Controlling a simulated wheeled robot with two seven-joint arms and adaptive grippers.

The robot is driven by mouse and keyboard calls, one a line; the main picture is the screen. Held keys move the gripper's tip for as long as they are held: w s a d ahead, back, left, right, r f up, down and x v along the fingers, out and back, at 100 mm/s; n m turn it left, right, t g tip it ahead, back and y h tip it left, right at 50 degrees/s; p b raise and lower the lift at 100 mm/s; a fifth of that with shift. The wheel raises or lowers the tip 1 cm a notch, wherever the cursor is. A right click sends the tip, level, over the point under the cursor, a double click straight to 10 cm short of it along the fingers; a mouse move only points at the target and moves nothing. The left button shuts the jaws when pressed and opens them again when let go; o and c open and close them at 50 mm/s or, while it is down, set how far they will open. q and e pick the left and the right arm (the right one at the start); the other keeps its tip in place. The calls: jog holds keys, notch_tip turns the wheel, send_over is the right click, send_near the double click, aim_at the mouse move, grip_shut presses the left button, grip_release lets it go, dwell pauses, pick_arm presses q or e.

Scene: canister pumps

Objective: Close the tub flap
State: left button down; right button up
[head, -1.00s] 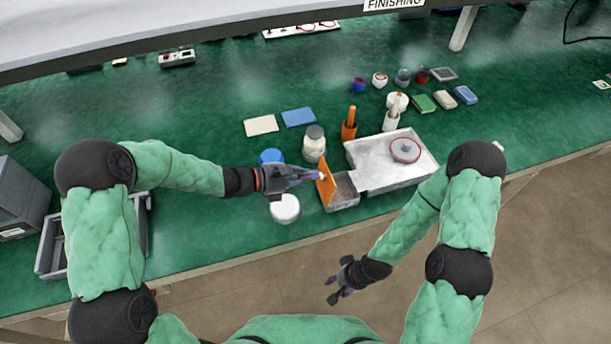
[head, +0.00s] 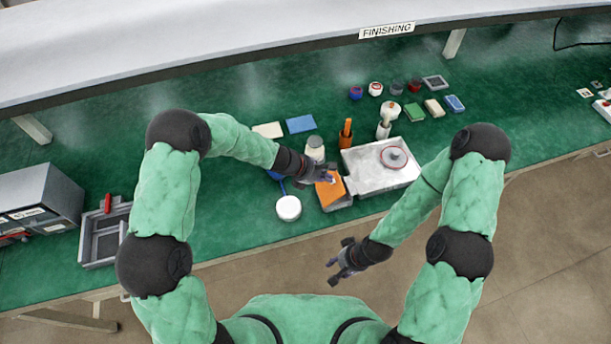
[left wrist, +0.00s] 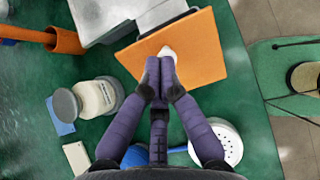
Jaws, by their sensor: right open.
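The orange flap (head: 328,193) lies over the small grey tub (head: 344,204) at the front left of the white tray-like housing. A strip of the tub's front wall shows below it. Whether the flap rests fully flat on the rim I cannot tell. My left gripper (head: 328,178) is above the flap's back part, and its fingertips (left wrist: 160,75) are together in the left wrist view. They meet at a small white piece (left wrist: 168,53) on the orange flap (left wrist: 185,45). My right gripper (head: 343,266) is open and empty, in front of the bench edge.
The white housing (head: 370,178) with a red-ringed disc adjoins the tub on the right. A white round container (head: 289,208) stands left of the tub, and a grey-lidded jar (head: 315,147) behind my left gripper. An orange holder (head: 346,138) stands behind the housing. The bench front is clear.

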aim_at(337, 178)
pick_arm(q)
jog(key=shift+w+d+y+p, duration=0.1)
jog(key=shift+d+y+p, duration=0.3)
jog(key=shift+p, duration=0.25)
jog(key=shift+w+d+f+p, duration=0.25)
jog(key=shift+d+f+p, duration=0.15)
jog(key=shift+d+p, duration=0.4)
jog(key=shift+w+d+f, duration=0.15)
jog(key=shift+d+f, duration=0.3)
jog(key=shift+b+x, duration=0.45)
jog(key=shift+x, duration=1.25)
jog(key=shift+d, duration=0.1)
